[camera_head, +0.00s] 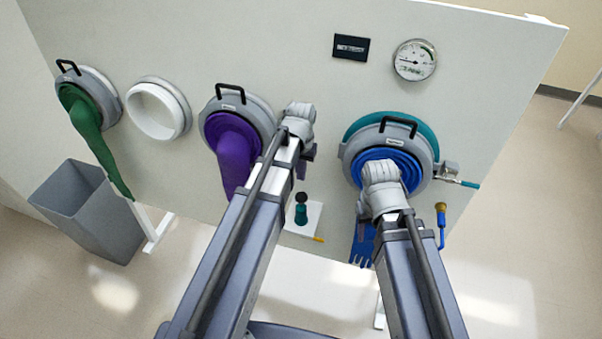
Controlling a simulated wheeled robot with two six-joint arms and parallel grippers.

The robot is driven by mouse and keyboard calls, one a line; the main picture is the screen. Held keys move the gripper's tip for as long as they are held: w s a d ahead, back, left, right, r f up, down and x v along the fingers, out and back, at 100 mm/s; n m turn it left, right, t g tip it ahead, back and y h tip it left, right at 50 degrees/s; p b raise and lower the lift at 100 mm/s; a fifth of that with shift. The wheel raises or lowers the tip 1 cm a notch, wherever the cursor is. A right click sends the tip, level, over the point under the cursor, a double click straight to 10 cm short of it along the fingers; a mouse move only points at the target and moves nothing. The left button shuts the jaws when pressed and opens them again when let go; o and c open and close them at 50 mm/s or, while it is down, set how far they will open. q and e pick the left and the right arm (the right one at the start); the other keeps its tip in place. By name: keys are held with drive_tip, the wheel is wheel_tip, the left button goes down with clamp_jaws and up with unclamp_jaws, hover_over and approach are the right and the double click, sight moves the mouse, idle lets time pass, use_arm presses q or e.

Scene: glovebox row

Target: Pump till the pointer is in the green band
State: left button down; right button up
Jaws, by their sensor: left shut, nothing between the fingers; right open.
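The round pressure gauge (415,60) is on the white panel at upper right. Its green band is at the upper right of the dial, and the thin pointer is too small to read surely. A dark green bulb with a black top, seemingly the pump (301,209), stands on a small white shelf low on the panel. My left gripper (302,172) is shut and empty, above the pump in the picture and apart from it. My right gripper (364,209) is open in front of the blue-gloved port (431,158); its fingers are mostly hidden by my wrist.
A purple glove (233,150) and a green glove (86,120) hang from ports at left, with an open white port (158,108) between. A blue glove hand (362,246) hangs below my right wrist. A small valve handle (468,184) juts right. A grey bin (88,212) stands lower left.

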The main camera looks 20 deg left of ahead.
sight(301, 198)
use_arm(q)
wheel_tip(301, 198, down, 10)
drive_tip(key=b, duration=0.8)
drive_tip(key=shift+w+r, duration=0.1)
drive_tip(key=shift+r, duration=0.15)
wheel_tip(301, 198, down, 5)
drive_tip(key=b, duration=0.5)
drive_tip(key=shift+r, duration=0.15)
drive_tip(key=shift+s+r, duration=0.15)
drive_tip(key=shift+s, duration=0.1)
